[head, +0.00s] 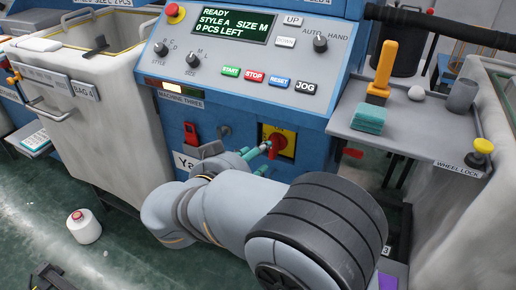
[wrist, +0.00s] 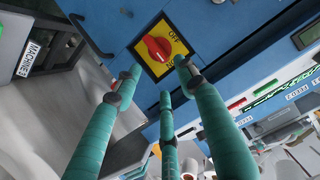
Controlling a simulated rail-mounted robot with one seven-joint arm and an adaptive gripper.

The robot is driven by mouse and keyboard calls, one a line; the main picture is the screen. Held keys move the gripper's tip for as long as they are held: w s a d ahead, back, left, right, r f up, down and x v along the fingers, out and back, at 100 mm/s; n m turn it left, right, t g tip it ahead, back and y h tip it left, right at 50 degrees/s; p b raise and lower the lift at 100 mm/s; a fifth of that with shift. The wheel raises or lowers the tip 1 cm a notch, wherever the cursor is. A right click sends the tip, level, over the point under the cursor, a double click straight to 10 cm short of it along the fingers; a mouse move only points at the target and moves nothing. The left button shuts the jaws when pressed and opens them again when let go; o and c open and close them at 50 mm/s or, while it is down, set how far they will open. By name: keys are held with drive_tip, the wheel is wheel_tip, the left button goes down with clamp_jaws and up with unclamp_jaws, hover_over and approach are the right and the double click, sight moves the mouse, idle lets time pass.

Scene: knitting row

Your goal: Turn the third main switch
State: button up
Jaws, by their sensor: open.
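The main switch (head: 280,143) is a red rotary knob on a yellow plate, low on the blue machine front labelled MACHINE THREE (head: 181,98). In the wrist view the red knob (wrist: 156,46) is at top centre, with the word OFF beside it on the plate. My gripper (head: 262,150) has teal fingers and is just left of the knob in the head view. In the wrist view my gripper (wrist: 155,76) is open and empty, its fingertips spread below and beside the plate. I cannot tell whether any fingertip touches it.
Above is the control panel with a lit display (head: 235,23) reading READY and 0 PCS LEFT. A grey side shelf (head: 405,128) at right holds a yellow-handled tool (head: 382,70), teal block and cup. A fabric bin (head: 100,130) stands left.

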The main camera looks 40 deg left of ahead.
sight(273, 147)
drive_tip(key=x, duration=1)
drive_tip(key=shift+d, duration=0.2)
drive_tip(key=c, duration=0.3)
clamp_jaws()
